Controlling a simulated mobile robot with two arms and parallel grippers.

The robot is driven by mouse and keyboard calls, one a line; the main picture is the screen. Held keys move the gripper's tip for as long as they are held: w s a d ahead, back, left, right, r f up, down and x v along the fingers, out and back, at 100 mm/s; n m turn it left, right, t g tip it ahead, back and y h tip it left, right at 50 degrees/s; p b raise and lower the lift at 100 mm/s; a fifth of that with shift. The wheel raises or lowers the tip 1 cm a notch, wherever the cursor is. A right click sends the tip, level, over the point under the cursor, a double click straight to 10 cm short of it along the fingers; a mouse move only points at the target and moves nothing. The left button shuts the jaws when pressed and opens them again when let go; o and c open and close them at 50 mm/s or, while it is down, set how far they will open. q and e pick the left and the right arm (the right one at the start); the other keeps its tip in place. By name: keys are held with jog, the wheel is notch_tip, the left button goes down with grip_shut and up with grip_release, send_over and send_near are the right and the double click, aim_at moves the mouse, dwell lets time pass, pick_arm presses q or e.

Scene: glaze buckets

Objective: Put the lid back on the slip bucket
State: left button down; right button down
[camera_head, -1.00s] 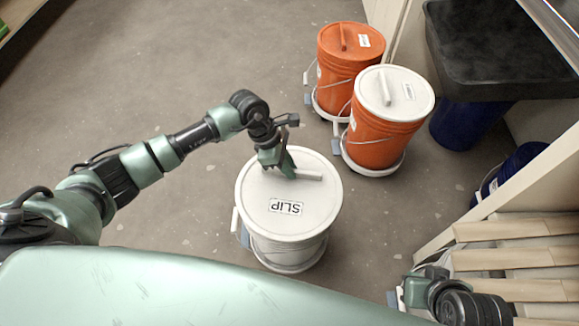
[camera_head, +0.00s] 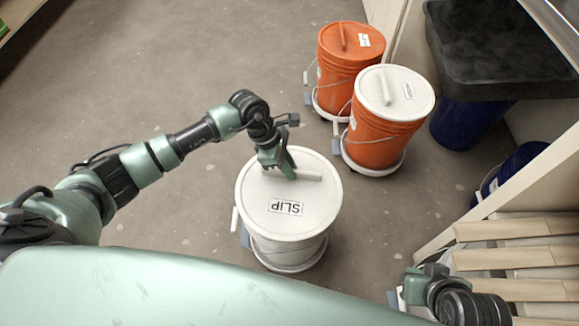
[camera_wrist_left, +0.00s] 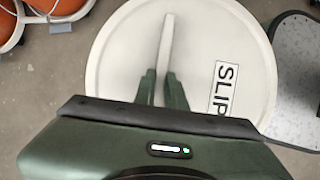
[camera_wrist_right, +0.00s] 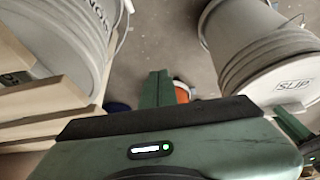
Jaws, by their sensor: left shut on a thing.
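The white lid (camera_head: 275,225) with a SLIP label lies level over the white slip bucket (camera_head: 290,250) and covers its mouth. Whether it is fully pressed down cannot be told. A pale bar handle (camera_head: 310,176) stands on the lid; it also shows in the left wrist view (camera_wrist_left: 166,38). My left gripper (camera_head: 283,168) is shut on this handle, with one finger on each side in the left wrist view (camera_wrist_left: 161,76). My right gripper (camera_wrist_right: 156,76) is shut and empty, apart from the bucket, whose ribbed wall (camera_wrist_right: 232,50) shows at right in that view.
Two orange buckets (camera_head: 338,72) (camera_head: 375,148) with lids stand on wheeled dollies behind. A dark bin (camera_head: 460,123) and wooden slats (camera_head: 510,258) are at the right. Another white bucket (camera_wrist_right: 55,40) is left in the right wrist view. Floor left of the slip bucket is clear.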

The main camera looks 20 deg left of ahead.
pick_arm(q)
jog(key=shift+f, duration=0.1)
pick_arm(e)
jog(key=shift+w+a+r+t, duration=0.2)
jog(key=shift+w+t, duration=0.2)
jog(key=shift+w, duration=0.2)
jog(key=shift+w+a+r, duration=0.1)
jog(key=shift+w+r, duration=0.05)
jog(key=shift+w, duration=0.25)
pick_arm(q)
jog(key=shift+f+b, duration=0.2)
jog(key=shift+b, duration=0.15)
pick_arm(e)
jog(key=shift+w+a+r+t, duration=0.2)
jog(key=shift+w+r+t, duration=0.1)
jog(key=shift+w+t, duration=0.35)
dwell(0.4)
jog(key=shift+w+a+r+y, duration=0.1)
jog(key=shift+w+y, duration=0.15)
jog(key=shift+y, duration=0.05)
jog(key=shift+w+r, duration=0.1)
jog(key=shift+w, duration=0.05)
pick_arm(q)
jog(key=shift+f, duration=0.1)
pick_arm(e)
jog(key=shift+w+a+r+t, duration=0.1)
jog(key=shift+w+a+t, duration=0.05)
jog(key=shift+w+t, duration=0.1)
